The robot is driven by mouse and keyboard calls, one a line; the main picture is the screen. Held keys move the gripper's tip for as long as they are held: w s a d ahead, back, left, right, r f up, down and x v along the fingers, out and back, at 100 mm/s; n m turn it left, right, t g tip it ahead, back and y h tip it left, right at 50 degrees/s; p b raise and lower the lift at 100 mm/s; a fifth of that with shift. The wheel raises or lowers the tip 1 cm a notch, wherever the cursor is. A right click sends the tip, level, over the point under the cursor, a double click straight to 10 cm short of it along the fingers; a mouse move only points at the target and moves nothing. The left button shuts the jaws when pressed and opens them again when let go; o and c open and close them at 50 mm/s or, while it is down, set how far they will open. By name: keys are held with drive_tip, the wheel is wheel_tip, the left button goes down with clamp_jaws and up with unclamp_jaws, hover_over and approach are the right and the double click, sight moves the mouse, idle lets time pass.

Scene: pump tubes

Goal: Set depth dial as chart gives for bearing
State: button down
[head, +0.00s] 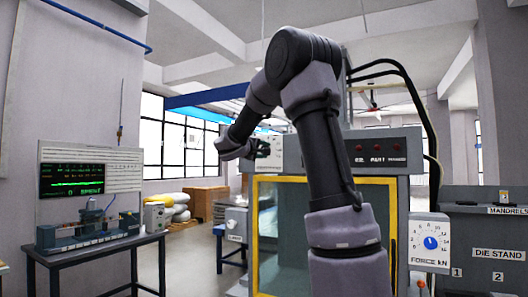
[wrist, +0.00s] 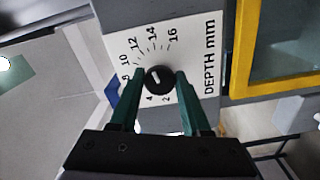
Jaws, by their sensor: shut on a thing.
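The depth dial (wrist: 155,84) is a round black knob with a white mark, on a white plate (wrist: 207,45) lettered DEPTH mm. Its printed numbers run from 2 to 16, some hidden by a finger. The white mark is too small to read against a number. My gripper (wrist: 160,74) has its two green fingers on either side of the knob, shut on it. In the head view my arm bends over toward the machine's upper left, and the fingers there are too small to make out. I see no chart that I can read for the bearing.
The machine has a yellow-framed window (head: 265,185); the frame also shows in the wrist view (wrist: 240,50). A FORCE kN dial (head: 430,242) is at the right, by the die stand (head: 500,254). A bench at left holds a screen (head: 72,180) with a green trace.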

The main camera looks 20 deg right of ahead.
drive_tip(key=shift+f+m, duration=0.15)
drive_tip(key=shift+m, duration=0.95)
drive_tip(key=shift+c, duration=2)
unclamp_jaws()
drive_tip(key=shift+a, duration=0.1)
drive_tip(key=v, duration=1)
drive_tip(key=shift+s+a, duration=0.25)
drive_tip(key=shift+s, duration=0.05)
